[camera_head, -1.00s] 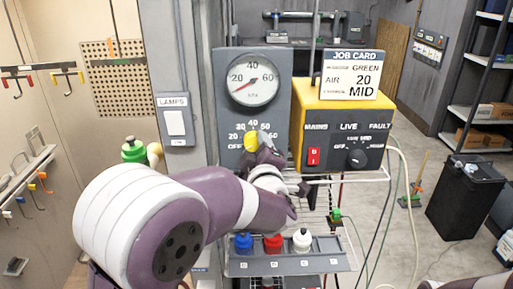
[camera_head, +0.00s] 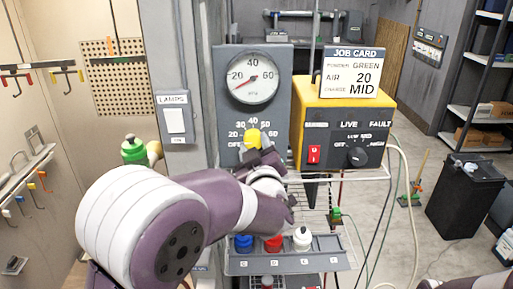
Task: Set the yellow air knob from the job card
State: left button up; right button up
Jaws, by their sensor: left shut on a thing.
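The yellow air knob (camera_head: 252,138) sits on the grey panel below the round pressure gauge (camera_head: 252,77), inside a printed scale marked OFF to 60. My left gripper (camera_head: 256,151) is shut on the knob from below and in front, and partly hides it and the scale. The knob's pointer direction is hard to tell. The gauge's red needle points lower left, a little below 20. The job card (camera_head: 350,73) reads powder GREEN, air 20, charge MID. My right gripper is not in view.
The orange control box (camera_head: 297,120) right of the knob has a red switch (camera_head: 314,155) and a black dial (camera_head: 357,157). A green-capped bottle (camera_head: 133,149) stands left. A lamps switch (camera_head: 175,121) is nearby.

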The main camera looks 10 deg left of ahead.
pick_arm(q)
jog(key=shift+a+r+m, duration=0.1)
jog(key=shift+r+m, duration=0.05)
jog(key=shift+m, duration=1.15)
jog(key=shift+r, duration=0.1)
jog(key=o, duration=1.1)
jog(key=shift+c, duration=0.2)
jog(key=shift+s+f, duration=0.15)
jog(key=shift+f, duration=0.05)
jog(key=b+v, duration=0.4)
jog(key=v, duration=0.8)
jog(key=shift+s, duration=0.25)
